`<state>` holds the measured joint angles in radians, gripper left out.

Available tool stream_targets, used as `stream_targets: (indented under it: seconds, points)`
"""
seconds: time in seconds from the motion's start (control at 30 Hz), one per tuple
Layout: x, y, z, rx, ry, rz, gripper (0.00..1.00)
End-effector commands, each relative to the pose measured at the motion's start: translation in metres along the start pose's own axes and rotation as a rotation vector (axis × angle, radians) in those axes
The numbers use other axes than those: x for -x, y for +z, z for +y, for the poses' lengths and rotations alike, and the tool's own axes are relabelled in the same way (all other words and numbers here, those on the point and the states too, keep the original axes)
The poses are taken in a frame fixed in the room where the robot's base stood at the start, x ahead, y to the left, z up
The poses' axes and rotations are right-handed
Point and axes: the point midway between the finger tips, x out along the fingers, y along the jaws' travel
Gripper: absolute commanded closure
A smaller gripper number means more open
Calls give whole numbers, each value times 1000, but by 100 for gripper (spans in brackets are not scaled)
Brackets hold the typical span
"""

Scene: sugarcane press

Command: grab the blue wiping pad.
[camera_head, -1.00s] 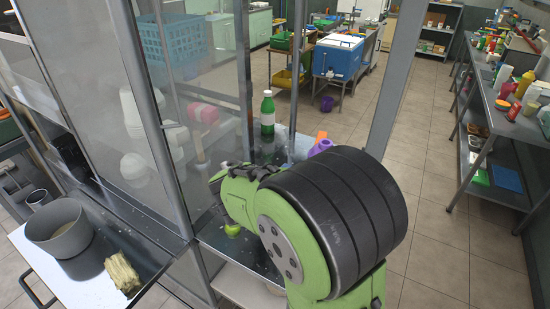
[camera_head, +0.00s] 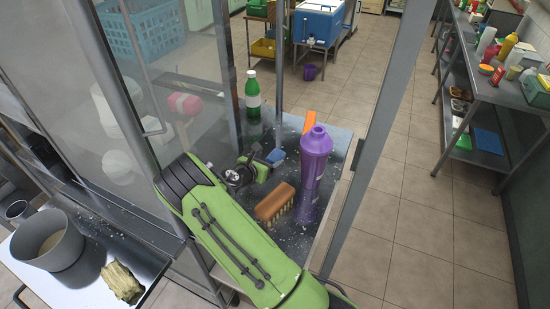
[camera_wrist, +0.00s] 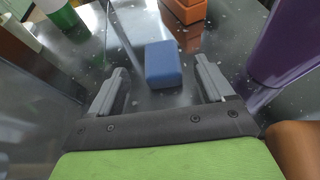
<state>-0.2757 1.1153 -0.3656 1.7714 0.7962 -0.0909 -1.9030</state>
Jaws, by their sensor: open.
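The blue wiping pad (camera_wrist: 162,64) lies on the dark, speckled table top (camera_wrist: 140,20). In the wrist view it is just ahead of my gripper (camera_wrist: 160,88), roughly centred between the two grey fingers. The fingers are spread wide and empty, one on each side of the pad's near end. My green arm reaches in from the bottom of that view.
A brown brush (camera_head: 274,203) and a purple bottle (camera_head: 313,172) stand close on the right of my gripper. An orange block (camera_head: 309,121) lies beyond the pad. A green bottle (camera_head: 253,97) stands farther back. Glass panels and a metal post (camera_head: 378,125) flank the table.

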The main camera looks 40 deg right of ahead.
Motion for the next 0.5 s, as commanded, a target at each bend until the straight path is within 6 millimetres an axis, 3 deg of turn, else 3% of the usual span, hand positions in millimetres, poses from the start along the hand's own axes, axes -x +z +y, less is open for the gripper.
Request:
stream_targets:
  seconds: [0.3,0.5]
  points:
    - [-52,0,-1,-3,-2,1,19]
    - [-62,0,0,-2,1,1,19]
